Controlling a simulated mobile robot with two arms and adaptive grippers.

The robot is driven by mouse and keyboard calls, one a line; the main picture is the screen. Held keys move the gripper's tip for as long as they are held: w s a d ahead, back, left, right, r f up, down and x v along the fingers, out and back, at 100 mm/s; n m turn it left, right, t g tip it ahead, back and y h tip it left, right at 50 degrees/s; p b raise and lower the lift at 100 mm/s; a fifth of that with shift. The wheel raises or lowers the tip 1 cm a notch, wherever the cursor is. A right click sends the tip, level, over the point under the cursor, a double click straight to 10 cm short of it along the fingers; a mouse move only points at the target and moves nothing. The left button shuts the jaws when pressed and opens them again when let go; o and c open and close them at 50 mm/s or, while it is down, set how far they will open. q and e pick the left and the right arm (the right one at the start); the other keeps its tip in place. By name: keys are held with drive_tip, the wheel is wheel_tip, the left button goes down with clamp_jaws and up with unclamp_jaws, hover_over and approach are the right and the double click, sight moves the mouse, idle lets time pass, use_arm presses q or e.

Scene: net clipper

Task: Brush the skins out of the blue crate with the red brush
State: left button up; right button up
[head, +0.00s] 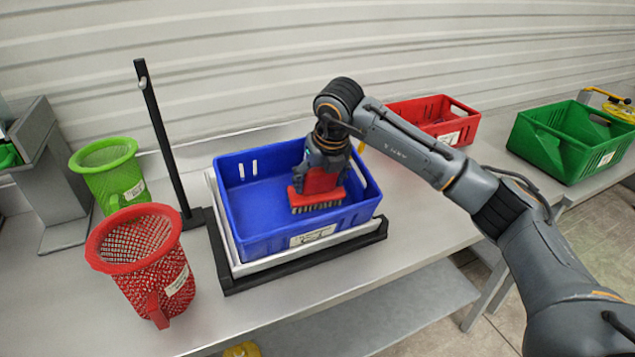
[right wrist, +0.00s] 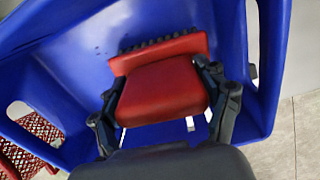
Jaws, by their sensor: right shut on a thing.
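The blue crate (head: 262,205) stands on a white tray in a black frame on the grey table. My right gripper (head: 323,172) is inside the crate, shut on the red brush (head: 318,188). The brush's dark bristles point down near the crate floor, towards the front right of the crate; I cannot tell whether they touch it. In the right wrist view the fingers (right wrist: 165,105) hold both sides of the red brush (right wrist: 165,88) above the blue crate floor (right wrist: 75,70). A few tiny dark specks show on that floor and may be skins. My left gripper is not in view.
A black post (head: 160,135) rises at the crate's left. A red mesh basket (head: 155,265) and a green mesh basket (head: 108,172) stand further left. A red crate (head: 432,118) is behind my right arm, and a green crate (head: 568,145) stands at the far right.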

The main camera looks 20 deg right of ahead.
sight(293, 190)
drive_tip(key=shift+s+a, duration=0.1)
drive_tip(key=shift+a, duration=3.45)
drive_tip(key=shift+w+r, duration=0.25)
drive_tip(key=shift+w, duration=0.6)
drive_tip(key=shift+d+b, duration=0.5)
drive_tip(key=shift+d, duration=0.5)
drive_tip(key=shift+w+d+b, duration=0.1)
drive_tip(key=shift+d+b, duration=0.3)
drive_tip(key=shift+d, duration=2.1)
drive_tip(key=shift+d+f, duration=0.1)
drive_tip(key=shift+a, duration=3.65)
drive_tip(key=shift+r, duration=0.25)
